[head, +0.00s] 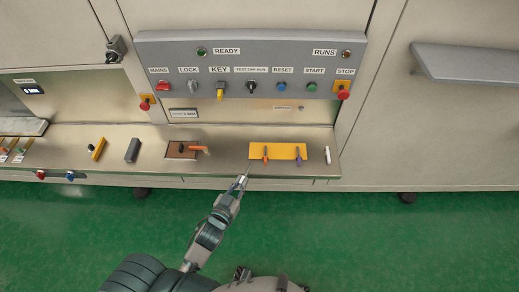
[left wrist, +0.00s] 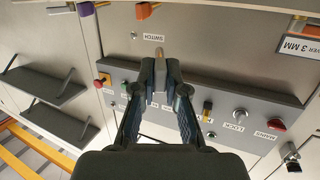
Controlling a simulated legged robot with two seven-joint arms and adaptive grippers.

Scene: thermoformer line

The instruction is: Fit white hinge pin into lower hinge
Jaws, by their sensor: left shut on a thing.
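My left gripper (head: 242,180) is in front of the shelf edge in the head view, and its closed fingers show in the left wrist view (left wrist: 160,80). It is shut on a slim grey piece with a tan tip (left wrist: 159,53); I cannot tell for sure what it is. In the head view this piece is a thin line pointing up toward the shelf. A white pin-like piece (head: 327,155) stands at the shelf's right end, apart from the gripper. I cannot make out which part is the lower hinge. My right gripper is not seen.
A grey control panel (head: 250,50) is above. A dark latch-like fitting (head: 116,48) is at upper left.

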